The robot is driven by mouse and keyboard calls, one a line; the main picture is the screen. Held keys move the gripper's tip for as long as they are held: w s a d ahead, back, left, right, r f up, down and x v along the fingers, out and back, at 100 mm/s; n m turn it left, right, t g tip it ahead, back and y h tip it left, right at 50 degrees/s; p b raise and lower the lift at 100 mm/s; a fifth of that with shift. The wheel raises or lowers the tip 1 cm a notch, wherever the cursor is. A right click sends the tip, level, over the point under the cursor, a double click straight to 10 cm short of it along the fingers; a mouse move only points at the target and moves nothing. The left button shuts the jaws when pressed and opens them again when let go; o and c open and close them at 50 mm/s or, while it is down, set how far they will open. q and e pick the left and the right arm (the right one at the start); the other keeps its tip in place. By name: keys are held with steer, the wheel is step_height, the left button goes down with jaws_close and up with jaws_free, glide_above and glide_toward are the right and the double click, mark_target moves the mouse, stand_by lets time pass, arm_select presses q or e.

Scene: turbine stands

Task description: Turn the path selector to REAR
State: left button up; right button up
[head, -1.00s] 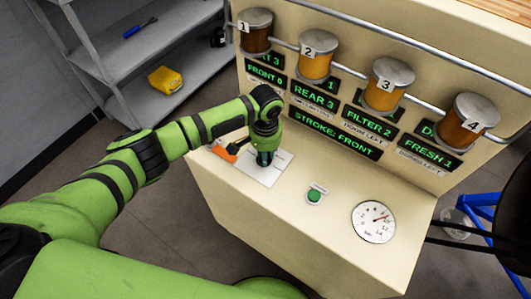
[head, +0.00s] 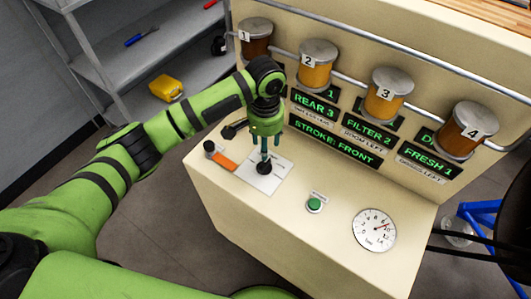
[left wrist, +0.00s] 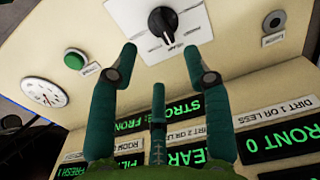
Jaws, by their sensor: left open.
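The path selector looks to be the black rotary knob (head: 264,168) on a white plate on the panel top. It also shows in the left wrist view (left wrist: 162,22), its grip bar slightly slanted and the plate's lettering too small to read. My left gripper (head: 268,149) points down over the plate, above the knob and apart from it. In the left wrist view its fingers (left wrist: 160,52) are spread, with nothing between them, and the knob lies beyond the tips. A green display (head: 335,143) on the upright panel reads STROKE: FRONT. My right gripper is not in view.
A green button (head: 314,204) and a round gauge (head: 374,230) sit right of the plate. A black-knobbed control with an orange strip (head: 222,160) is left of it. Several amber jars and a rail (head: 350,73) line the back panel, close behind my arm.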

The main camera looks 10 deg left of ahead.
arm_select(q)
step_height(320, 180, up, 2)
steer(key=shift+r, duration=0.2)
stand_by(0.4)
